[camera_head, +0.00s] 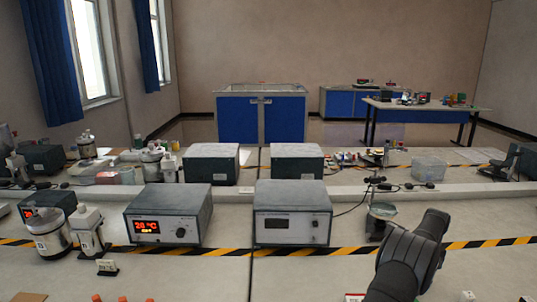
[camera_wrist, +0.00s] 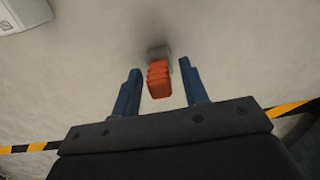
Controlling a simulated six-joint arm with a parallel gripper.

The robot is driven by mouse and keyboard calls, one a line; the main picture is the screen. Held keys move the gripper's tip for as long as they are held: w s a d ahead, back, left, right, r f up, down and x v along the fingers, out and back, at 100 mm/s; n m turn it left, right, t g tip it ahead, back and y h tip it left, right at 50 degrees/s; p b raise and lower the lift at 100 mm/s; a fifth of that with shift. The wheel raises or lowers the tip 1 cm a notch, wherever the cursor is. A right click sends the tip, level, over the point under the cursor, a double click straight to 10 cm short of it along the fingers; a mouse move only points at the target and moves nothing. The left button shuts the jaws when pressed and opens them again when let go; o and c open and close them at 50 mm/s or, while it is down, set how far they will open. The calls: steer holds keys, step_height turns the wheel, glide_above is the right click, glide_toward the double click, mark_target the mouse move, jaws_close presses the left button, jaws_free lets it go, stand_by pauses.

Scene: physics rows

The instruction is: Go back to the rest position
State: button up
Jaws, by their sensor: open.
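My gripper (camera_wrist: 160,68) is open in the wrist view, its two blue fingers standing apart. A ribbed orange object (camera_wrist: 159,80) with a small grey part (camera_wrist: 158,53) at its far end shows between the fingers. Gaps show on both sides of it, and I cannot tell how far below the fingers it is. In the head view my dark arm (camera_head: 408,262) reaches up from the lower right over the bench, and the fingers cannot be made out there.
The pale bench (camera_head: 200,275) carries a box with a red display (camera_head: 150,228), a grey instrument box (camera_head: 290,226), a white bottle (camera_head: 88,232) and a metal vessel (camera_head: 48,238). A glass dish (camera_head: 382,209) is beside my arm. Orange caps (camera_head: 97,298) show at the bottom edge.

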steer(key=shift+r, duration=1.95)
